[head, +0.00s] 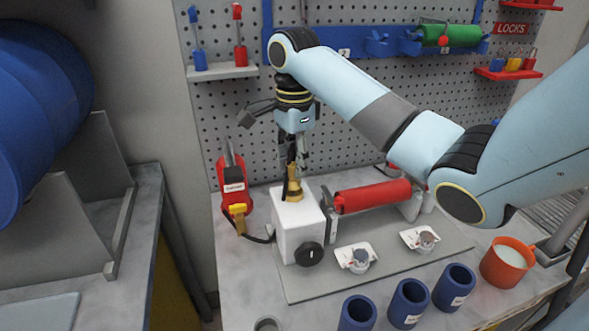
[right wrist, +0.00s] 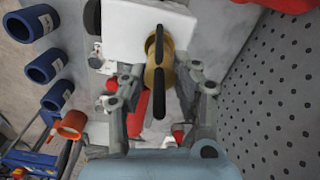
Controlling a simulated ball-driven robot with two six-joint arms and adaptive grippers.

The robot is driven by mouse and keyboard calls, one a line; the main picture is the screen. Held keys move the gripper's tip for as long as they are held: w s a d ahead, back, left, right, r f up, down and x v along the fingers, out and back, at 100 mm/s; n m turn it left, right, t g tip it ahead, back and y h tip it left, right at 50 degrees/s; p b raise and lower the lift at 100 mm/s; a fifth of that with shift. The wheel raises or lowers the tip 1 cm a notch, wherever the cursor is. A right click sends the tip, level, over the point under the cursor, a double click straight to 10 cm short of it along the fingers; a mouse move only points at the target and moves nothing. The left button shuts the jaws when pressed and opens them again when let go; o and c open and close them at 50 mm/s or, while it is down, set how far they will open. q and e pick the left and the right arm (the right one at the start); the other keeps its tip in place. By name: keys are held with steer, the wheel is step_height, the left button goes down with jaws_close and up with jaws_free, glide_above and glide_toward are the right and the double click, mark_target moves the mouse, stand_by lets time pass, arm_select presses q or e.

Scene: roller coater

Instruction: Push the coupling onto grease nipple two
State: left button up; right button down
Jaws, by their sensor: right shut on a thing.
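My right gripper (head: 293,165) points down over the white block (head: 298,228). Its fingers are shut on a brass fitting with a black bar across it; the brass fitting (head: 293,190) stands on top of the block. In the right wrist view my right gripper (right wrist: 158,88) has a finger on each side of the brass fitting (right wrist: 152,78) and its black bar (right wrist: 158,70). I cannot tell the coupling or grease nipple two by sight. My left gripper is out of view.
A red roller (head: 372,196) lies right of the block. Two small mounts (head: 356,258) (head: 425,239) sit on the grey plate. Several blue sleeves (head: 409,303) and an orange cup (head: 507,262) stand in front. A red labelled device (head: 233,190) stands at left, a pegboard behind.

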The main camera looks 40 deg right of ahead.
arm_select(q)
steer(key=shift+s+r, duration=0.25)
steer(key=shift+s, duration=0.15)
arm_select(e)
steer(key=shift+f, duration=1.25)
steer(key=shift+f, duration=0.1)
steer(key=c, duration=1)
jaws_free()
